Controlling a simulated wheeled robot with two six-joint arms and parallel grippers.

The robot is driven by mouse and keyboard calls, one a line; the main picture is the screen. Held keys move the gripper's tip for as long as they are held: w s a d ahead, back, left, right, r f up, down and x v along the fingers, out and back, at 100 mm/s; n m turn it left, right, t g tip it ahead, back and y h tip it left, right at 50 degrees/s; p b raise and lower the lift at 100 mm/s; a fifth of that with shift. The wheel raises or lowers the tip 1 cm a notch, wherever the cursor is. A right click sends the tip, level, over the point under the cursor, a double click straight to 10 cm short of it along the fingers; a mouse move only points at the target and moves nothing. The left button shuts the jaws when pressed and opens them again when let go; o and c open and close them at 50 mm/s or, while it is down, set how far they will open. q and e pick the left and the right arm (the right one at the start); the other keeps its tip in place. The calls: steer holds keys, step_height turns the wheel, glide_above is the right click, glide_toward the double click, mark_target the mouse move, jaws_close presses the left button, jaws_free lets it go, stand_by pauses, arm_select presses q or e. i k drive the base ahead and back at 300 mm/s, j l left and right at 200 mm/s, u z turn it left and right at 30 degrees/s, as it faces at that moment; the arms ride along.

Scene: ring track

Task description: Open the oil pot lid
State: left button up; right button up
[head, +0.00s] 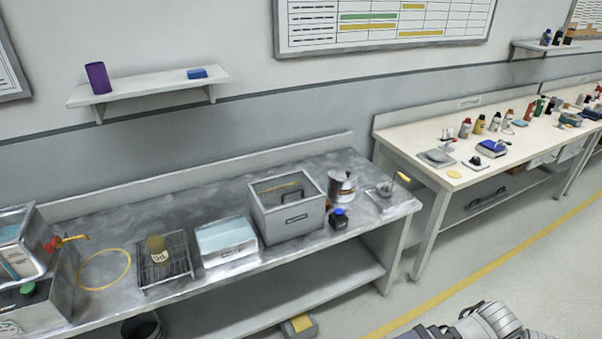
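A shiny metal pot (342,187) stands upright on the steel bench (180,212), right of the grey open-topped bin; it appears closed on top, but lid details are too small to tell. A small olive-brown container (157,249) with lettering that looks like "OIL" is on a wire rack (164,266) at the bench's left part. I cannot tell for sure which of the two is the oil pot. Neither of my grippers is in view; only a grey part of my own body shows at the bottom right, far from both.
The grey bin (287,206), a white and pale blue box (226,241), a dark blue-capped bottle (339,219) and a yellow ring (104,270) crowd the bench. A cream bench (440,120) with bottles stands at the right.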

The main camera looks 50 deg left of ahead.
mark_target(339, 172)
steer(key=u, duration=1.4)
